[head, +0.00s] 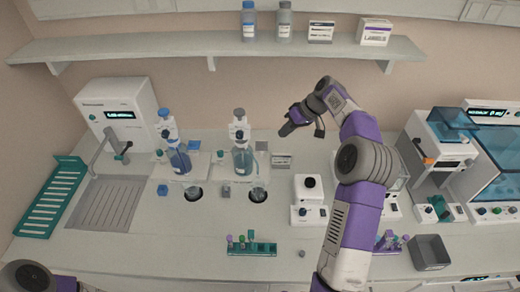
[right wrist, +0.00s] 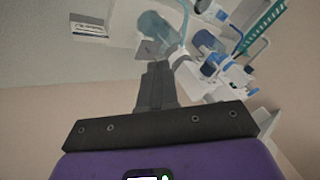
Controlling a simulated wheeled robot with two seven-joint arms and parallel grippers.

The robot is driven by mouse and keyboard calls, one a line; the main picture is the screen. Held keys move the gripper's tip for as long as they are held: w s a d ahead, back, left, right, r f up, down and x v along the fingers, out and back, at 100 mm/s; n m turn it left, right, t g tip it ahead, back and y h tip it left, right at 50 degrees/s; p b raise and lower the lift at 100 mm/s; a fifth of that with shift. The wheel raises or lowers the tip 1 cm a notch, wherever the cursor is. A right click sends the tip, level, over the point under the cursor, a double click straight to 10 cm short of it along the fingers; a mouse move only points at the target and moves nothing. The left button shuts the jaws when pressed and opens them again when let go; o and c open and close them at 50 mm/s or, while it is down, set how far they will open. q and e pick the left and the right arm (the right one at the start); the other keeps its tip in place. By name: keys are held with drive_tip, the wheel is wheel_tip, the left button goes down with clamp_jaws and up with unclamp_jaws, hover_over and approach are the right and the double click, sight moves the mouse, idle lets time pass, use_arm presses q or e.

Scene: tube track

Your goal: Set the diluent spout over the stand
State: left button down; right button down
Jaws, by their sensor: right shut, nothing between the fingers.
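Two bottle-top dispensers stand on the bench in the head view: one with a blue top (head: 178,152) and one with a grey-white top (head: 241,155). I cannot read which is the diluent. My right gripper (head: 288,129) is shut and empty, raised right of the grey-topped dispenser. In the right wrist view its fingers (right wrist: 157,75) are together, with a dispenser bottle (right wrist: 160,27) beyond them. My left gripper is out of view.
A shelf (head: 130,47) with bottles and boxes runs along the wall. A small label card (head: 281,160) stands right of the dispensers. A tube rack (head: 251,248) lies in front. A sink (head: 103,203) is at left; instruments (head: 440,145) stand at right.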

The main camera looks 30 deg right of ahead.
drive_tip(key=w+a+f, duration=0.1)
drive_tip(key=a+f, duration=0.1)
drive_tip(key=f, duration=0.1)
drive_tip(key=w+a+f+p, duration=0.1)
drive_tip(key=a+f, duration=0.1)
drive_tip(key=a, duration=0.1)
drive_tip(key=w+a+f, duration=0.1)
drive_tip(key=a+f, duration=0.2)
drive_tip(key=shift+w+f, duration=0.35)
drive_tip(key=shift+w, duration=0.05)
drive_tip(key=shift+d, duration=0.1)
